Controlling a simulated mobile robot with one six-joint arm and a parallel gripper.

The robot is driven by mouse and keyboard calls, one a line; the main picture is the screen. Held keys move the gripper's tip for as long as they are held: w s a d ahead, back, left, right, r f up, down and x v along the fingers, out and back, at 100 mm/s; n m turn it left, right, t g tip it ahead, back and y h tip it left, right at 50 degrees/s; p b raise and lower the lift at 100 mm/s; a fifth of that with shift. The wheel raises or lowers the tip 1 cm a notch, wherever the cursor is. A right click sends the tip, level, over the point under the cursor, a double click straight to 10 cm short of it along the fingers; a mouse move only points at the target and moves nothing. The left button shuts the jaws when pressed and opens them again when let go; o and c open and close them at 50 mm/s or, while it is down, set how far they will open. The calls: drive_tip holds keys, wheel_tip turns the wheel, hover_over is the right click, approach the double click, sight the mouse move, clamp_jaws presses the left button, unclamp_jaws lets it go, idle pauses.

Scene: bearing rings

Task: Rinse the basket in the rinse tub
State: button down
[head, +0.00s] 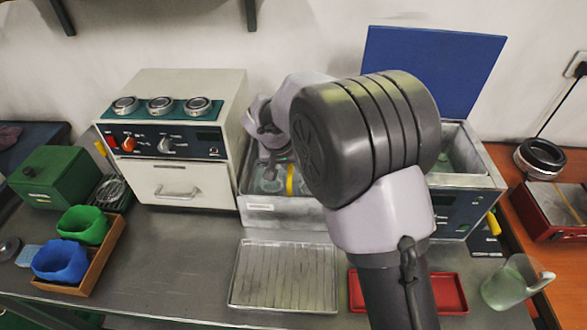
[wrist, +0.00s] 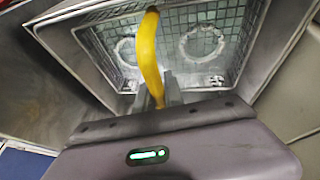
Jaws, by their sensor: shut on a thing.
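In the wrist view the wire basket (wrist: 232,84) hangs below my gripper (wrist: 158,92), which is shut on its yellow handle (wrist: 150,56). Two pale rings (wrist: 201,41) lie on the mesh floor of the basket. The basket sits within the walls of a grey metal tub (wrist: 65,45), tilted in the picture. In the head view the yellow handle (head: 290,180) shows over the rinse tub (head: 270,215), left of my arm. My arm hides the right part of this tub and most of the gripper. I cannot tell how deep the basket is.
A white oven (head: 180,140) with several rings on top stands left of the tub. A metal machine (head: 465,190) with a raised blue lid (head: 430,65) stands right.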

drive_tip(key=shift+r, duration=0.15)
wheel_tip(320, 180, down, 3)
drive_tip(key=b, duration=0.3)
drive_tip(key=shift+r, duration=0.1)
drive_tip(key=shift+r+p, duration=0.9)
drive_tip(key=shift+r, duration=0.65)
drive_tip(key=shift+f, duration=0.1)
wheel_tip(320, 180, down, 3)
drive_tip(key=b, duration=0.3)
drive_tip(key=shift+f, duration=0.1)
